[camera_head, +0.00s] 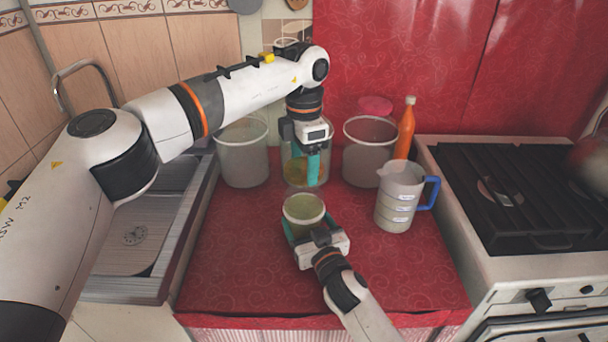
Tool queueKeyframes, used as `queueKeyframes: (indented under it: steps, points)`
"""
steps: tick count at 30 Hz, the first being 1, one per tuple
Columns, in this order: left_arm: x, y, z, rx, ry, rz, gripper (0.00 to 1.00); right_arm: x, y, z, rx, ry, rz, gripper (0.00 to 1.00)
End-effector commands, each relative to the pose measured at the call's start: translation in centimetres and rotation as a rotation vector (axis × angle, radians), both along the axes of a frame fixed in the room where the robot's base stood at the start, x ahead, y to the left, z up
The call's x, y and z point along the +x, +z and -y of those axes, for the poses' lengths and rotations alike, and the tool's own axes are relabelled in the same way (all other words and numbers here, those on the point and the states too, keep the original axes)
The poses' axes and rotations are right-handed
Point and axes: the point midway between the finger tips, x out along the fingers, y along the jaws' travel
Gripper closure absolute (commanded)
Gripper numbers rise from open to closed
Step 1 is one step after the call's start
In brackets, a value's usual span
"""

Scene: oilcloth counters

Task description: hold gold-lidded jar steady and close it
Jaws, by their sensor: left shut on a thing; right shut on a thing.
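The jar (303,210) stands at the middle of the red counter; it is round, with a pale rim and a greenish inside seen from above, and no lid shows on it. My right gripper (304,226) comes from the front and is shut around the jar's lower side; its fingers are partly hidden. My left gripper (313,170) points down, above and behind the jar, its teal fingers shut. A gold, roundish lid (297,170) shows beside and behind these fingers, apart from the jar; its grip is partly hidden.
Pale bins (242,155) and (369,155) stand behind, with a clear container between them. A measuring jug (398,200) with a blue handle and an orange bottle (405,130) stand right. A stove (520,190) is at far right. The front counter is clear.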

Motion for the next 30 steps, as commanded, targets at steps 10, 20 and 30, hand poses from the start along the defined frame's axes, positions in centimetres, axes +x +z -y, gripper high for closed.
queueKeyframes:
  steps: [10, 20, 30]
  points:
    - [0.0, -2.3, 0.0, 0.001, 0.001, 0.002, 0.50, 0.0, 0.0, 0.0, 0.000, 0.000, -0.001, 0.62]
    - [0.0, -2.4, 0.0, 0.000, 0.001, 0.001, 0.50, 0.0, -0.1, 0.0, 0.000, 0.000, -0.001, 0.62]
    - [0.0, -4.0, 0.0, 0.001, 0.002, 0.000, 0.50, 0.0, -0.1, 0.0, 0.000, 0.000, -0.001, 0.62]
